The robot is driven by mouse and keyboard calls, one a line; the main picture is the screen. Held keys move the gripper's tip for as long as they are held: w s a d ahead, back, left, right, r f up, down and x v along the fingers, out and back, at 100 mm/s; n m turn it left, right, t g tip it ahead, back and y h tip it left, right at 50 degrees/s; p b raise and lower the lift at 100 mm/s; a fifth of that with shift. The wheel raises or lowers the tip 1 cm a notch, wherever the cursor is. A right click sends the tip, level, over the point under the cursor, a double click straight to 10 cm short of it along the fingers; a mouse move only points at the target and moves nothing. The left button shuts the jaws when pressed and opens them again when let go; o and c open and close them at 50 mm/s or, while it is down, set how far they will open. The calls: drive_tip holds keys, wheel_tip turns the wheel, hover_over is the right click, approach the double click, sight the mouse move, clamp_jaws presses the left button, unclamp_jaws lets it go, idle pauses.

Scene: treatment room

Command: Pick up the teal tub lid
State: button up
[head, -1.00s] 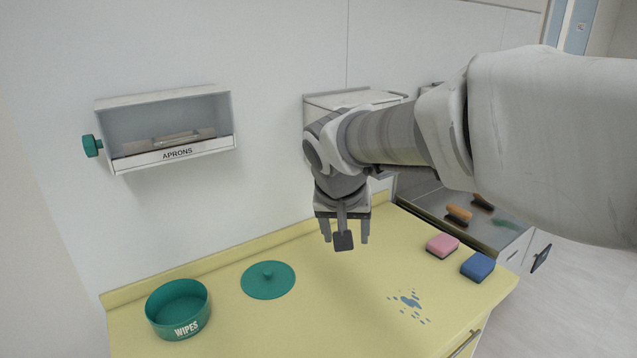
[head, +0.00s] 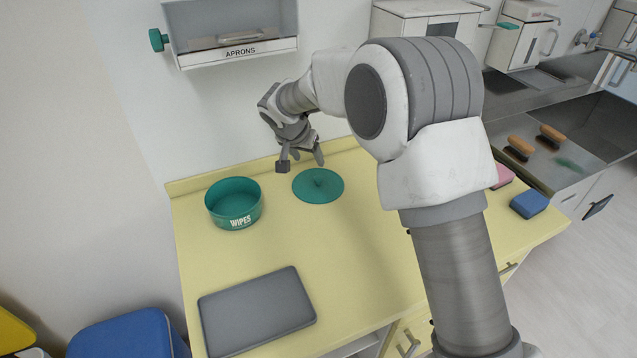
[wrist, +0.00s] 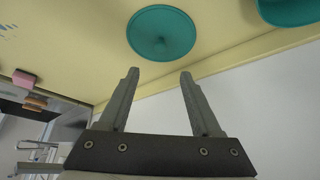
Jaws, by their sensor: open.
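The teal tub lid (head: 318,187) is a round disc with a small knob in its middle. It lies flat on the yellow counter, right of the open teal tub marked WIPES (head: 236,206). My gripper (head: 301,164) is open and empty, above the counter near the back-left edge of the lid. In the wrist view the lid (wrist: 161,33) shows beyond the two spread fingertips (wrist: 159,72), with a gap between them and it. Part of the tub (wrist: 290,10) shows at the top right of that view.
A grey tray (head: 257,311) lies on the counter's front left. A pink sponge (head: 503,175) and a blue sponge (head: 529,204) lie at the right, near brushes by the sink. The APRONS box (head: 232,35) hangs on the wall behind. The counter (head: 345,250) between tray and lid is clear.

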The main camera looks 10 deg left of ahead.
sight(318, 178)
drive_tip(key=p+x, duration=0.2)
drive_tip(key=x, duration=1.1)
drive_tip(key=shift+f, duration=0.25)
clamp_jaws()
